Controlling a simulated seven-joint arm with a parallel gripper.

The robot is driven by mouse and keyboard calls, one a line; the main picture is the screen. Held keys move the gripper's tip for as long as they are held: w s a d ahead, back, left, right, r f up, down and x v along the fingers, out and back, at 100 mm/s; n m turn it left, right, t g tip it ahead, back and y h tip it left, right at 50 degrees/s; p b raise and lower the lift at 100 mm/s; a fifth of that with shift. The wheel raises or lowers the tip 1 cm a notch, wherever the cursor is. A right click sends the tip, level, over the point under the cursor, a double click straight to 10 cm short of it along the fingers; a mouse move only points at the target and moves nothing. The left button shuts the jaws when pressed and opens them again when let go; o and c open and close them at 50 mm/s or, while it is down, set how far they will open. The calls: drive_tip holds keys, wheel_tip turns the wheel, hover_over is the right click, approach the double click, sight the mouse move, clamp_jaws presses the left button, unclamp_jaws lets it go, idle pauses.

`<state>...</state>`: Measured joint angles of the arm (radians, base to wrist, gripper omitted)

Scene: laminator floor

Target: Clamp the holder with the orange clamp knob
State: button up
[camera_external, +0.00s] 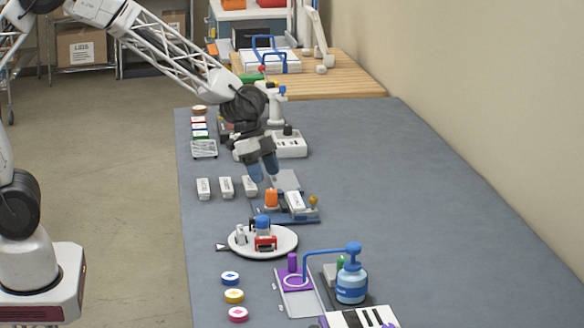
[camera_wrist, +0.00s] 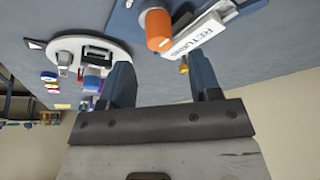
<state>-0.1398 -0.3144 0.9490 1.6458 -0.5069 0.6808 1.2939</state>
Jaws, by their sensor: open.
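The knob shows in the wrist view (camera_wrist: 158,30) as an orange cylinder beyond the fingers. My gripper (camera_external: 263,172) is open and empty, above and slightly behind the knob, with its blue fingers pointing down. The fingers (camera_wrist: 165,85) are apart from the knob in the wrist view.
A round white plate (camera_external: 285,243) with a red and blue device is in front of the holder. Several white blocks (camera_external: 226,187) lie to its left. A blue pump bottle (camera_external: 351,283) and purple fixture (camera_external: 296,297) stand nearer the camera. The mat's right side is clear.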

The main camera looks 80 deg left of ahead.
sight(271, 191)
drive_tip(key=shift+x, duration=2.95)
drive_tip(key=c, duration=0.9)
